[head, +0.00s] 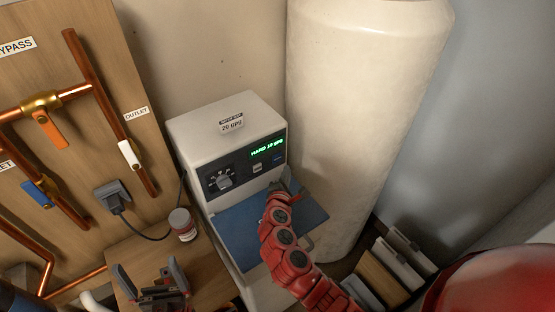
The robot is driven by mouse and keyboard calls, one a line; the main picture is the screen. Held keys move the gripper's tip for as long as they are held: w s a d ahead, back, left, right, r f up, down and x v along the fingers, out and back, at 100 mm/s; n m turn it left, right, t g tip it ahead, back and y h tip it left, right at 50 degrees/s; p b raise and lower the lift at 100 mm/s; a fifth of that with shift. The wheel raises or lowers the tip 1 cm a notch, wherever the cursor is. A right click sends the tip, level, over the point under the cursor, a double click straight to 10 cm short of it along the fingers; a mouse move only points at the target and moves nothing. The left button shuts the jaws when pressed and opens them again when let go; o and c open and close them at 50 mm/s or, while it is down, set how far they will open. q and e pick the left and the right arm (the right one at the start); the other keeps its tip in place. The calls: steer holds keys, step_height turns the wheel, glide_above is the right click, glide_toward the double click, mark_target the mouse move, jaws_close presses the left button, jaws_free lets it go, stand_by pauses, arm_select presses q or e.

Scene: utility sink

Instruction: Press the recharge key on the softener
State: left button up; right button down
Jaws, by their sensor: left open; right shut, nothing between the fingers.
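The softener (190,128) is a pale box with a dark control panel on its front. The panel has a round dial (223,181), a lit green display (267,148) that seems to read "HARD 20 gpg", a pale key (257,168) and a dark bluish key (278,161). The lettering on the keys is too small to read. My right gripper (279,186) is shut and empty, just below the right part of the panel; whether it touches the panel I cannot tell. My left gripper (151,271) is open and empty at the lower left.
A blue lid (240,232) lies below the panel, under my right arm. A tall cream tank (355,110) stands close on the right. A jar (183,224) stands left of the softener. Copper pipes (85,65), valves and a plug (113,196) are on the wooden board.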

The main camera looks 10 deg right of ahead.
mark_target(281, 158)
steer(key=shift+w+a, duration=0.25)
steer(key=shift+w, duration=0.35)
steer(key=shift+w+a, duration=0.2)
steer(key=shift+w, duration=0.4)
steer(key=shift+w, duration=0.1)
stand_by(1.1)
steer(key=shift+w+a+r+b, duration=0.1)
steer(key=shift+w+a+b, duration=0.05)
steer(key=shift+w+b, duration=0.2)
steer(key=shift+w+a, duration=0.1)
steer(key=shift+w, duration=0.15)
stand_by(0.8)
steer(key=shift+s+d, duration=0.25)
steer(key=shift+s, duration=0.5)
